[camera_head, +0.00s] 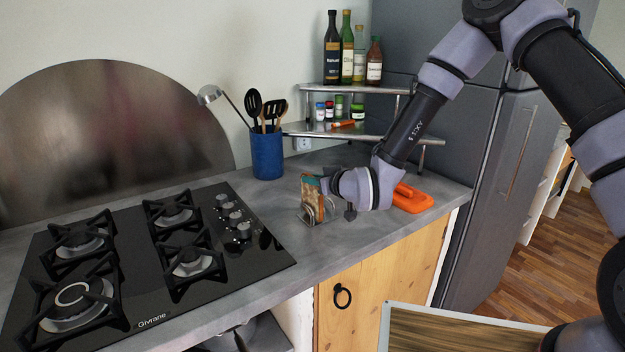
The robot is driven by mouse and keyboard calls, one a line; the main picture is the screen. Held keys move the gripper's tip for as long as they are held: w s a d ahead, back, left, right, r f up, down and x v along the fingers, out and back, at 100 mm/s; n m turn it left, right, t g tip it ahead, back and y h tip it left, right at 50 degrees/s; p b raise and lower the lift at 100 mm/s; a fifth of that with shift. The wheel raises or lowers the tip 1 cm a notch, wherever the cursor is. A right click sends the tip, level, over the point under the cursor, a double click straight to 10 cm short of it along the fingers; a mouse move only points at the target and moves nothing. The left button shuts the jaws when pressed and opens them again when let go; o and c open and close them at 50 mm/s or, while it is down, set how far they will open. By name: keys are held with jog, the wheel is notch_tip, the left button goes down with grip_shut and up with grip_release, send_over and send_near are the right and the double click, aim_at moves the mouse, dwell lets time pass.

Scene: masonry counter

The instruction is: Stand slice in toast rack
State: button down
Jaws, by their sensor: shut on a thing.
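The slice (312,191) is small in the picture, brown with a greenish face, and stands upright at the toast rack (303,215). The rack is a small grey metal thing with curved wires on the counter, right of the hob. My gripper (326,188) reaches in from the right, low over the counter, and is shut on the slice. The slice's lower edge is at the rack's wires; I cannot tell whether it is seated between them. The fingertips and part of the rack are hidden or too small to make out.
An orange flat thing (413,199) lies on the counter (290,240) right of my gripper. A blue utensil pot (267,154) stands behind the rack. A metal shelf (330,133) with bottles and jars is at the back. The black gas hob (150,255) fills the left.

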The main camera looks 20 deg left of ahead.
jog(key=shift+f, duration=0.5)
jog(key=c, duration=0.8)
grip_release()
jog(key=shift+o, duration=0.2)
jog(key=shift+r, duration=0.1)
jog(key=shift+r, duration=2.95)
